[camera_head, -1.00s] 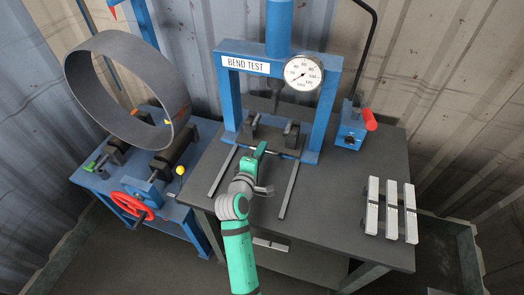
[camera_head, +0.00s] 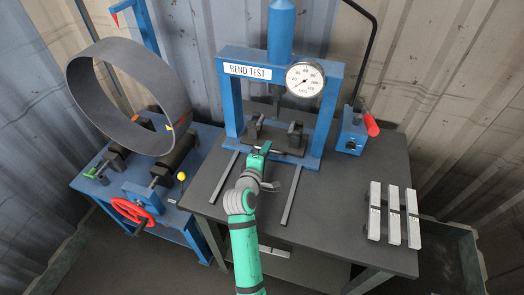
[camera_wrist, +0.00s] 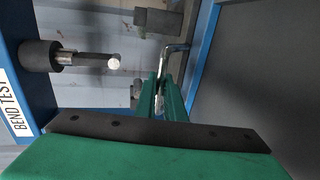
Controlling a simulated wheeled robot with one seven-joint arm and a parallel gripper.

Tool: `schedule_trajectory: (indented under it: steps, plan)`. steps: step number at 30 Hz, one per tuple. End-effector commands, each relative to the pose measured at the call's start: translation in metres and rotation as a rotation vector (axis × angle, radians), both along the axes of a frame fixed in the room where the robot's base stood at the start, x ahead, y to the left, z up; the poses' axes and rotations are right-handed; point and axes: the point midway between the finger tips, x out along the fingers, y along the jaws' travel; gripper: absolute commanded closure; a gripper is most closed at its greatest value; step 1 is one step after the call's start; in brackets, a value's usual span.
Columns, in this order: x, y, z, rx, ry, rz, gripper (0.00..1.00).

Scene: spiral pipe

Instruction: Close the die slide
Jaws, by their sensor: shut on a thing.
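The die slide (camera_head: 287,146) is a dark plate carrying two upright die blocks, the left (camera_head: 255,130) and the right (camera_head: 295,134). It sits between the legs of the blue bend-test press (camera_head: 335,105), at the back ends of two floor rails (camera_head: 291,193). My gripper (camera_head: 265,147) reaches in from the front at the slide's front edge. In the wrist view its green fingers (camera_wrist: 161,92) are shut around a bent shiny metal handle (camera_wrist: 173,47). The exact contact is partly hidden by the fingers.
The press ram (camera_wrist: 75,58) hangs above the slide, below the gauge (camera_head: 305,79). A red-tipped lever pump (camera_head: 352,132) stands right. Several pale metal bars (camera_head: 394,215) lie on the grey table (camera_head: 340,215). A blue roller bench with a large ring (camera_head: 130,97) stands left.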

Motion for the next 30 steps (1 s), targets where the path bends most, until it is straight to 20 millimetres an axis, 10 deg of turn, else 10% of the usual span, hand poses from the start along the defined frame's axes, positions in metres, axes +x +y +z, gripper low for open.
schedule_trajectory:
  steps: [4,16,30]
  plan:
    - [0.0,-0.006,0.001,-0.001,0.0,-0.01,0.72]
    - [-0.006,0.002,0.002,-0.001,-0.002,-0.001,0.72]
    - [-0.079,0.031,0.019,-0.001,-0.002,-0.003,0.72]
